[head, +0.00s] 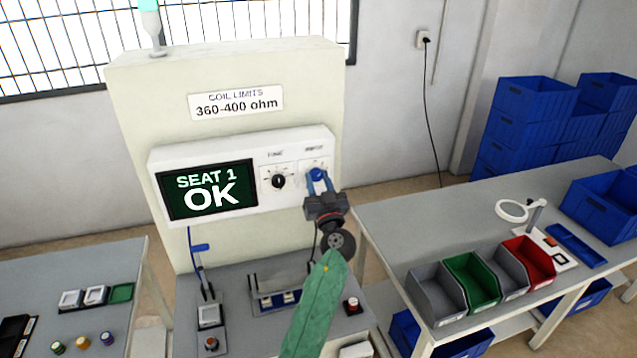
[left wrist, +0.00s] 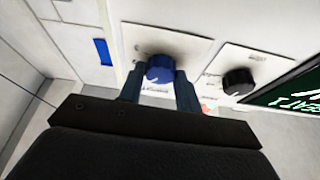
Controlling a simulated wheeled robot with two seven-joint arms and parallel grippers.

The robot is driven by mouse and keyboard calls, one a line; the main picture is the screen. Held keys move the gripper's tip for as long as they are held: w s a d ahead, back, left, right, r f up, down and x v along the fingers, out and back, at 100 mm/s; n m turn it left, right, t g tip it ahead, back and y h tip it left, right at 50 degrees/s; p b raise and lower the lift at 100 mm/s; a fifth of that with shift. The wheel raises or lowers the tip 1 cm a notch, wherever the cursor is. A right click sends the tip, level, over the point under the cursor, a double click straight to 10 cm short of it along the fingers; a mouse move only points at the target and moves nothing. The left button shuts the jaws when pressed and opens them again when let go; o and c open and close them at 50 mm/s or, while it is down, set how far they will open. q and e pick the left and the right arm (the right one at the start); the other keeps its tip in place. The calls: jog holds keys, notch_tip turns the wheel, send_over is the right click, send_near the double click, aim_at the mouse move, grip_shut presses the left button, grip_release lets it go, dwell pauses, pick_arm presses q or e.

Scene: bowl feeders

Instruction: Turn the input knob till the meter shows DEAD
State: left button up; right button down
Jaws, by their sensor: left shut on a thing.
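The meter (head: 210,189) on the pale cabinet shows "SEAT 1 OK" in its dark display. To the right of the display are a black knob (head: 278,181) and, further right, the blue input knob (head: 317,173). My left gripper (head: 319,182) is shut on the blue knob, with one finger on either side of it. In the left wrist view the blue knob (left wrist: 160,69) sits between the fingertips, and the black knob (left wrist: 238,81) stands apart beside it. The printed label above the blue knob is too blurred to read surely.
A sign (head: 236,104) above the meter reads "COIL LIMITS 360-400 ohm". Below it, a bench (head: 240,335) holds small fixtures and a red button (head: 352,304). A right-hand table (head: 390,215) carries open bins and a magnifier (head: 512,210). Blue crates (head: 530,110) are stacked behind.

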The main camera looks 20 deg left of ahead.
pick_arm(q)
jog(key=m+t+h, duration=0.1)
jog(key=m, duration=0.2)
jog(key=shift+m+h+b, duration=0.3)
jog(key=shift+b, duration=0.05)
jog(key=shift+m+h, duration=0.4)
jog(key=shift+m, duration=0.1)
jog(key=shift+a+r+m+p, duration=0.15)
jog(key=shift+m+p, duration=0.25)
jog(key=shift+m, duration=0.2)
jog(key=m+h+p, duration=0.1)
jog(key=m, duration=0.1)
jog(key=m+h+p, duration=0.1)
jog(key=m+p, duration=0.1)
jog(key=m, duration=0.1)
jog(key=shift+s+h, duration=0.1)
jog(key=shift+h, duration=0.3)
pick_arm(e)
jog(key=s+d, duration=0.1)
jog(key=s, duration=0.6)
jog(key=shift+s+d+g, duration=0.2)
jog(key=shift+d+g, duration=0.05)
jog(key=shift+g, duration=0.05)
pick_arm(q)
jog(key=o, duration=1)
jog(key=shift+c, duration=0.2)
pick_arm(e)
jog(key=shift+a, duration=0.1)
jog(key=shift+f, duration=0.1)
